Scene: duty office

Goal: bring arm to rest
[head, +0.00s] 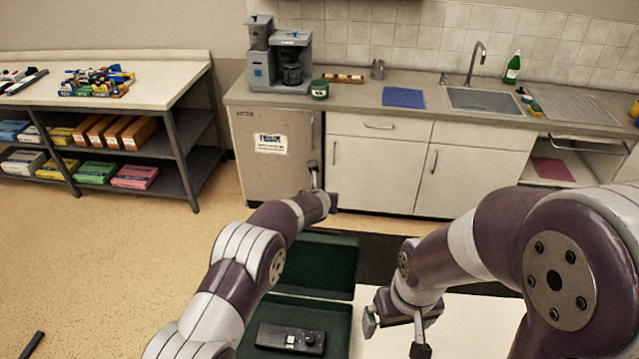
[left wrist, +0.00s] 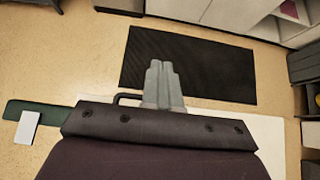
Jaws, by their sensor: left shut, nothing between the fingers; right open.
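My left arm reaches forward from the bottom of the head view, and its gripper (head: 315,175) is held up in front of the grey fridge door. In the left wrist view the two grey fingers (left wrist: 162,84) are together with nothing between them. My right gripper (head: 395,338) points down over the white tabletop (head: 470,335), its fingers apart and empty. It is to the right of the green case.
An open dark green case (head: 320,262) holding a black device (head: 290,340) lies under my left arm. A black mat (left wrist: 190,65) lies on the floor beyond the table. The kitchen counter (head: 430,112) and a shelf table (head: 150,95) stand farther back. Open floor lies left.

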